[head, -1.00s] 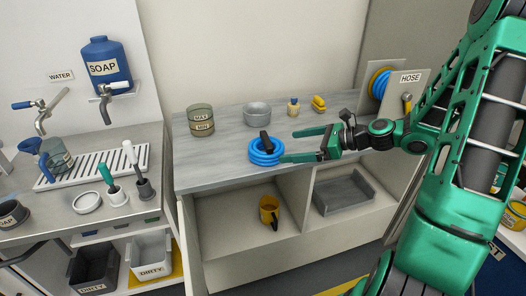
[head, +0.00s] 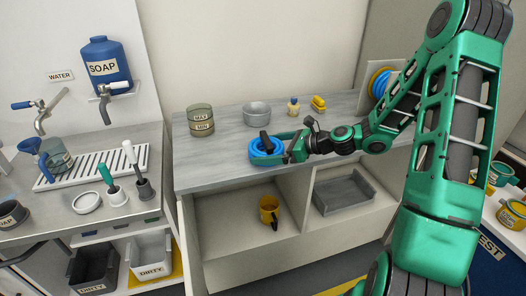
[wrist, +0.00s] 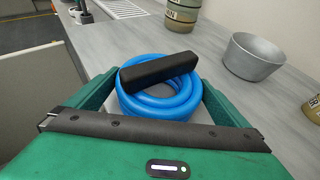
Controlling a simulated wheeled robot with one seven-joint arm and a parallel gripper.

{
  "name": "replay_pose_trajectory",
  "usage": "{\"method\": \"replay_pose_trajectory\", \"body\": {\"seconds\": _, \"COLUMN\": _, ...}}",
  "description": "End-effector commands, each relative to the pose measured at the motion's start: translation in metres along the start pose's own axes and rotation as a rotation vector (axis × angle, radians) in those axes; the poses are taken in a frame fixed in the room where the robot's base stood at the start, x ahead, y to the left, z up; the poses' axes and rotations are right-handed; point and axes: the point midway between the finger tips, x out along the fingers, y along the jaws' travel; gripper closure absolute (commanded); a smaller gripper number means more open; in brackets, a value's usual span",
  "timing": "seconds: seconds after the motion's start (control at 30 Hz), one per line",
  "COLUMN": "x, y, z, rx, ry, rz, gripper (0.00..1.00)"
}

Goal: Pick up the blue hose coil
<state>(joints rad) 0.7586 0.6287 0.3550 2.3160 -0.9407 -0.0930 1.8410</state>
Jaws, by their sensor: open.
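The blue hose coil (head: 258,150) lies on the grey counter near its front edge, with a black bar-shaped piece across its top. In the wrist view the coil (wrist: 165,102) sits between the two green fingers, and the black bar (wrist: 158,69) lies across it. My gripper (head: 268,146) is open around the coil, one finger on each side. Whether the fingers touch the coil cannot be told. Part of the coil is hidden by the fingers and the gripper body.

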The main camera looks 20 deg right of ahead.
Motion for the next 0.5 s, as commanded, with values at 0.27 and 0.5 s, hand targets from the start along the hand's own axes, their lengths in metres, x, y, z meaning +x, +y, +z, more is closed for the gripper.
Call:
{"method": "replay_pose_trajectory", "body": {"seconds": 0.27, "x": 0.0039, "y": -0.0003, "z": -0.0001, "rx": 0.000, "ry": 0.001, "rz": -0.001, "gripper": 0.05}}
{"method": "replay_pose_trajectory", "body": {"seconds": 0.5, "x": 0.0037, "y": -0.0004, "z": 0.0006, "rx": -0.001, "ry": -0.001, "rz": -0.001, "gripper": 0.41}}
